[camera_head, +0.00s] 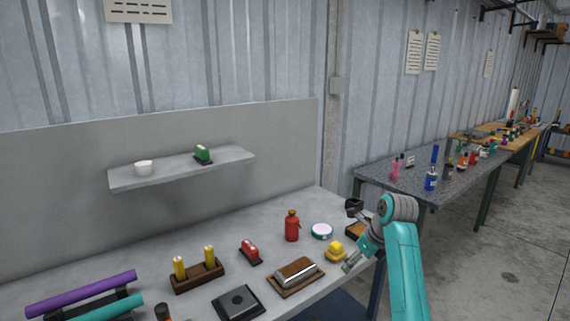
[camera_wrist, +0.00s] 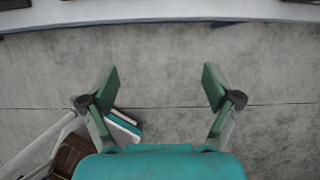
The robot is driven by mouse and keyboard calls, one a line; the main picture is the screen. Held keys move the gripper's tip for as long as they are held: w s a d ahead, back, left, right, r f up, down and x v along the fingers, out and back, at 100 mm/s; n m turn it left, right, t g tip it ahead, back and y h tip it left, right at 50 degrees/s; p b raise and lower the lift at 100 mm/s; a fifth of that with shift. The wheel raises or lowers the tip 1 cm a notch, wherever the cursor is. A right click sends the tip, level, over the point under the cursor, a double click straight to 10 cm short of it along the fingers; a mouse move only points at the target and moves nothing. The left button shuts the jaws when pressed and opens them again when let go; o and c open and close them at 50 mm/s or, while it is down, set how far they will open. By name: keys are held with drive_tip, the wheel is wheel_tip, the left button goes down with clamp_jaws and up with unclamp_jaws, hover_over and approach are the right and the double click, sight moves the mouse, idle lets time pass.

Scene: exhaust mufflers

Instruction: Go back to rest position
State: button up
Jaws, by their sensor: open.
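My gripper (camera_wrist: 160,82) is open and empty in the wrist view, its two green fingers wide apart over bare grey floor (camera_wrist: 160,60). In the head view my teal arm stands at the right end of the near workbench (camera_head: 190,245). The gripper end (camera_head: 352,263) shows small there, close to the bench's right edge and near a yellow object (camera_head: 335,251). I cannot tell its exact height over the edge. The fingers touch nothing in the wrist view.
The bench holds a red bottle (camera_head: 292,227), a silver muffler on a brown tray (camera_head: 296,273), yellow cylinders in a holder (camera_head: 197,277) and a red-topped piece (camera_head: 250,251). A shelf (camera_head: 180,168) is behind. A second table (camera_head: 400,183) stands right; open floor (camera_head: 500,260) lies beyond my arm.

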drive_tip(key=s+a+f+n+t, duration=0.1)
drive_tip(key=s+f+n, duration=0.3)
drive_tip(key=f, duration=0.8)
drive_tip(key=s+a+f+n+t, duration=0.1)
drive_tip(key=s+f+n+t, duration=0.1)
drive_tip(key=s+f, duration=0.65)
drive_tip(key=s+f+n+t+h, duration=0.2)
drive_tip(key=s+f+n, duration=0.5)
drive_tip(key=s+f, duration=0.7)
drive_tip(key=s+r+n+t, duration=0.2)
drive_tip(key=s+r+n, duration=0.2)
drive_tip(key=s, duration=0.8)
drive_tip(key=s+r+n+t, duration=0.1)
drive_tip(key=s+r+n, duration=0.3)
drive_tip(key=s, duration=0.8)
drive_tip(key=s+r+n+t, duration=0.3)
drive_tip(key=s+r+n, duration=0.4)
drive_tip(key=s+r, duration=0.6)
wheel_tip(320, 180, up, 3)
drive_tip(key=shift+f+n+h, duration=0.1)
drive_tip(key=shift+n+h, duration=0.2)
